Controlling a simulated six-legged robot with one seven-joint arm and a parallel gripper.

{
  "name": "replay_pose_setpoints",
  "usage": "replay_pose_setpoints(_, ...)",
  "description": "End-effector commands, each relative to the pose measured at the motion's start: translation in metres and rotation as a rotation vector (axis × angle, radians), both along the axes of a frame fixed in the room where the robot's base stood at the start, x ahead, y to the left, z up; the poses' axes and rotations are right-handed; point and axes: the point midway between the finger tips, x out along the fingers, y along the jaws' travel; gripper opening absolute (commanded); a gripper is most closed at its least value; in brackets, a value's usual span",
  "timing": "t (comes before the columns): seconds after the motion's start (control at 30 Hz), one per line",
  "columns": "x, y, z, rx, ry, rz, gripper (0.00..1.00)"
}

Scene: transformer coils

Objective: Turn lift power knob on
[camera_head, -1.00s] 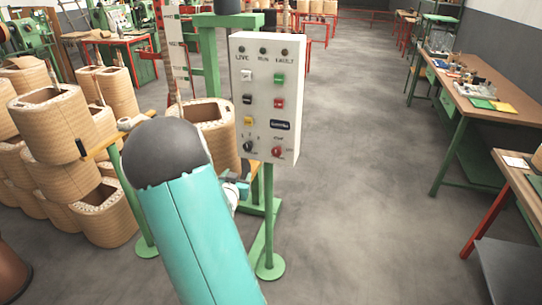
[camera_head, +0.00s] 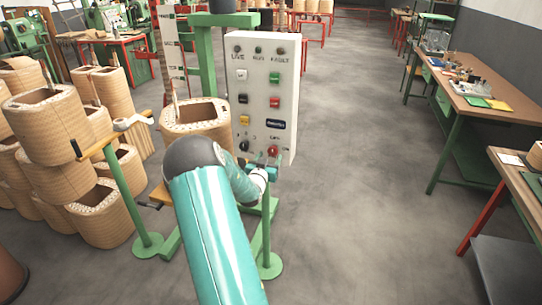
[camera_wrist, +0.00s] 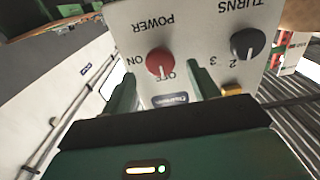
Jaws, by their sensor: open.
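The white control panel (camera_head: 262,95) stands on a green post. Its red power knob (camera_head: 272,151) is at the lower right of the panel. In the wrist view, where the lettering is upside down, the red knob (camera_wrist: 160,63) has POWER, ON and OFF printed around it. A pale mark on the knob seems to point toward OFF. My gripper (camera_wrist: 157,80) is open, with one finger on each side of the line to the knob. The knob shows just beyond the fingertips, and I cannot see any contact. In the head view my gripper (camera_head: 270,167) is just below the knob.
A black turns knob (camera_wrist: 247,44) is beside the power knob. Buttons and lamps fill the upper panel. Open floor (camera_head: 350,200) lies to the right, before the workbenches (camera_head: 480,95).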

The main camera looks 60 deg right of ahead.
Motion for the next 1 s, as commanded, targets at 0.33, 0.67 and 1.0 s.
replay_pose_setpoints(0.33, 0.004, -0.028, 0.000, 0.000, 0.000, 0.000, 0.60)
replay_pose_setpoints(0.67, 0.004, -0.028, 0.000, 0.000, 0.000, 0.000, 0.32)
replay_pose_setpoints(1.0, 0.004, -0.027, 0.000, 0.002, -0.014, 0.000, 0.15)
